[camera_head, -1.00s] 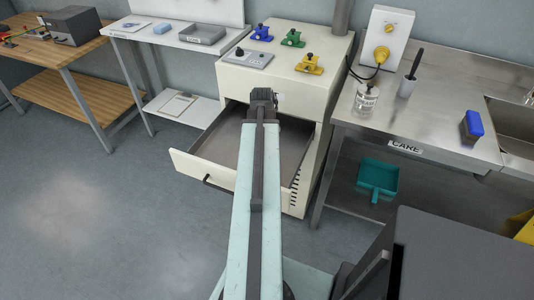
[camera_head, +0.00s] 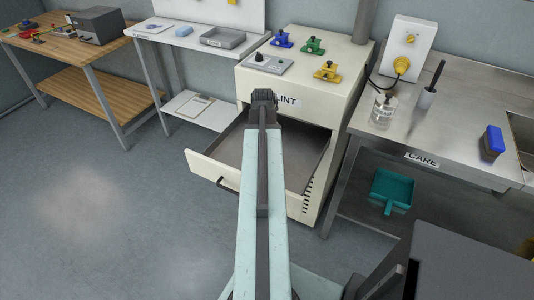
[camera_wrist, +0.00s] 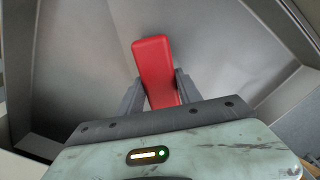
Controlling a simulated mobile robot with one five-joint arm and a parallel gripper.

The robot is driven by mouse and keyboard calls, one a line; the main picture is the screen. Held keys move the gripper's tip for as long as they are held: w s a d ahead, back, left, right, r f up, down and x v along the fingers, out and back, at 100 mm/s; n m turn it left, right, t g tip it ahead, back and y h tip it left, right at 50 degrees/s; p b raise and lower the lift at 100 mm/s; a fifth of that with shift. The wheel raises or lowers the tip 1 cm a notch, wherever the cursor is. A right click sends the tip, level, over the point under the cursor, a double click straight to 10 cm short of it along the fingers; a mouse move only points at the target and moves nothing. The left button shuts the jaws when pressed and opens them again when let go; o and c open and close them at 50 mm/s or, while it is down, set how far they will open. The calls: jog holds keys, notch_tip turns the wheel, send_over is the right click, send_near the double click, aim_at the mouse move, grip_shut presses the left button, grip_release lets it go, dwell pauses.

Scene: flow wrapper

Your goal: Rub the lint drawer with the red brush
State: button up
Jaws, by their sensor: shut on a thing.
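The lint drawer (camera_head: 292,168) is pulled open from the cream cabinet marked LINT, with a grey inside and a dark handle on its front. In the wrist view its grey inner walls (camera_wrist: 85,65) fill most of the picture. My gripper (camera_head: 263,97) is above the drawer in the head view, in front of the LINT label. In the wrist view my gripper (camera_wrist: 160,92) is shut on the red brush (camera_wrist: 154,60), whose red body points away between the fingers. Its bristles are hidden, and I cannot tell whether it touches the drawer.
Blue, green and yellow clamp-like pieces (camera_head: 327,71) sit on the cabinet top. A steel bench marked CARE (camera_head: 440,110) stands at right with a glass jar (camera_head: 384,108) and a blue brush (camera_head: 494,141). A teal dustpan (camera_head: 391,188) is below. Floor at left is clear.

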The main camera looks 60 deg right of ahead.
jog(key=shift+w, duration=2.05)
jog(key=shift+d+r, duration=0.1)
jog(key=shift+d, duration=0.7)
jog(key=shift+s+a, duration=0.15)
jog(key=shift+s, duration=5.65)
jog(key=shift+s+d, duration=0.1)
jog(key=shift+d, duration=0.7)
jog(key=shift+w, duration=5.9)
notch_tip(320, 180, up, 6)
jog(key=p, duration=0.6)
jog(key=shift+s, duration=0.1)
